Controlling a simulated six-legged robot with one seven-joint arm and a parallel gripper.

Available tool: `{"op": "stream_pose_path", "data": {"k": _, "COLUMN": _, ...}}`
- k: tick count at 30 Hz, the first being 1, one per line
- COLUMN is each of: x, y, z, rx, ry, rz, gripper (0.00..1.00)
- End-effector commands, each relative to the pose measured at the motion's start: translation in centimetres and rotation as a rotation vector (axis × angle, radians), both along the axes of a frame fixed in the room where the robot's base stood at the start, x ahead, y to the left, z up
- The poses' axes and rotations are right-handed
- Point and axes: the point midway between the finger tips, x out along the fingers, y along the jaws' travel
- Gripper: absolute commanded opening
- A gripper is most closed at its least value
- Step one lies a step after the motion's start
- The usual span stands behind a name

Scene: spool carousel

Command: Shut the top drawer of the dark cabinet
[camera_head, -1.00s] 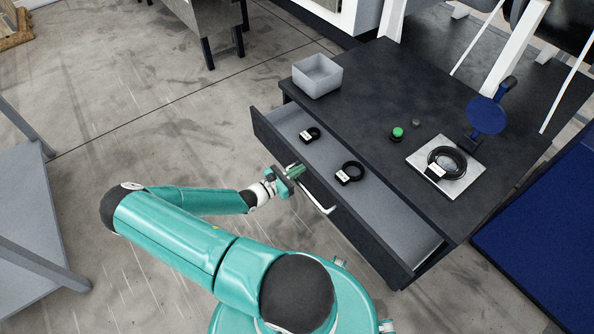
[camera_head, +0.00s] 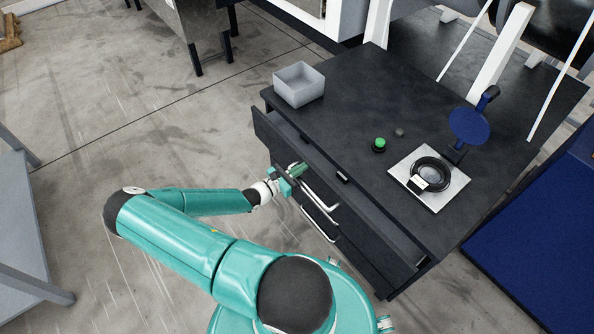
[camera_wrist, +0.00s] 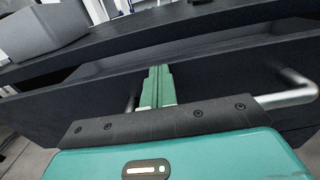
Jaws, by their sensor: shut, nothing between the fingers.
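The dark cabinet (camera_head: 345,118) stands right of my arm. Its top drawer (camera_head: 365,215) is out by only a narrow gap, and a sliver of a black ring with a white label (camera_head: 342,177) shows inside. The drawer front also shows in the wrist view (camera_wrist: 60,110), with its silver handle (camera_wrist: 295,92). My gripper (camera_head: 301,168) is shut and empty. Its green fingers (camera_wrist: 156,88) are at the drawer front, between the ends of the handle; whether they touch it I cannot tell for sure. The rest of the drawer's inside is hidden under the cabinet top.
On the cabinet top are a grey bin (camera_head: 299,84), a green button (camera_head: 379,145), a white plate (camera_head: 453,190) with a black ring (camera_head: 432,172), and a blue disc (camera_head: 469,127). A lower handle (camera_head: 318,225) sits below. Bare floor lies left.

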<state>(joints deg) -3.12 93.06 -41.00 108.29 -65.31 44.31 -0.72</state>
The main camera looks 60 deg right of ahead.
Motion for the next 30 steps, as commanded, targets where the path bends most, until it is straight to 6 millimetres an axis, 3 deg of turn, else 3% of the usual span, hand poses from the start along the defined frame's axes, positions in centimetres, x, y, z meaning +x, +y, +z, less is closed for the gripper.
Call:
{"op": "stream_pose_path", "data": {"k": 18, "x": -2.6, "y": -5.0, "z": 0.0, "rx": 0.000, "ry": 0.002, "rz": 0.000, "gripper": 0.00}}
{"op": "stream_pose_path", "data": {"k": 30, "x": -3.0, "y": -5.9, "z": 0.1, "rx": -0.001, "ry": 0.000, "rz": -0.001, "gripper": 0.00}}
